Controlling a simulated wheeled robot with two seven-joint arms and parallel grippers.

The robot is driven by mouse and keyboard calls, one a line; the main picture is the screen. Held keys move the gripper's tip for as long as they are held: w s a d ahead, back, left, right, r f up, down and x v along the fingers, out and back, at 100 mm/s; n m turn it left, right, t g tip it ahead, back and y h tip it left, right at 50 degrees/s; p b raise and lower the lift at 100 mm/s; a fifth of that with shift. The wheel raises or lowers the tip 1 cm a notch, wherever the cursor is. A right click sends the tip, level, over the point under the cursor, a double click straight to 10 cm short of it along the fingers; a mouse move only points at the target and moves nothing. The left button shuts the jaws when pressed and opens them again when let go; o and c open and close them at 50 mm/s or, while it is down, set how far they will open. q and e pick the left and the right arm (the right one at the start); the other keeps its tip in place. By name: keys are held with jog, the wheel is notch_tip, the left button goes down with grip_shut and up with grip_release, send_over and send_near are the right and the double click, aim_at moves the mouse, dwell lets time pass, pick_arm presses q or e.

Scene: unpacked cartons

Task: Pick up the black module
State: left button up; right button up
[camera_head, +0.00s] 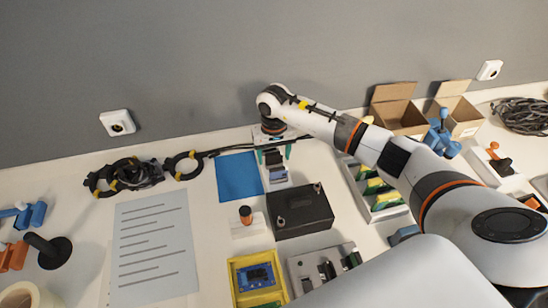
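A small black module (273,157) sits at the back of a narrow white holder, just behind a blue module (278,174). My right gripper (274,154) reaches in from the right and points down over it. Its two green-tipped fingers are apart, one on each side of the black module, with what looks like a gap at each side. Whether they touch it is hard to tell at this size. A larger black box (301,211) like a battery lies just in front. My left gripper is not in view.
A blue mat (239,177) lies left of the holder. An orange-topped peg (246,215), a yellow tray (234,284) and a grey fixture (297,267) stand in front. Open cartons (398,112) stand at the back right. Cables (182,166) lie along the wall.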

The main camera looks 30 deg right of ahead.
aim_at(274, 153)
jog(key=c, duration=1)
notch_tip(274, 153, up, 10)
jog(key=shift+r+b, duration=0.1)
jog(key=shift+b, duration=0.7)
jog(key=shift+c, duration=0.2)
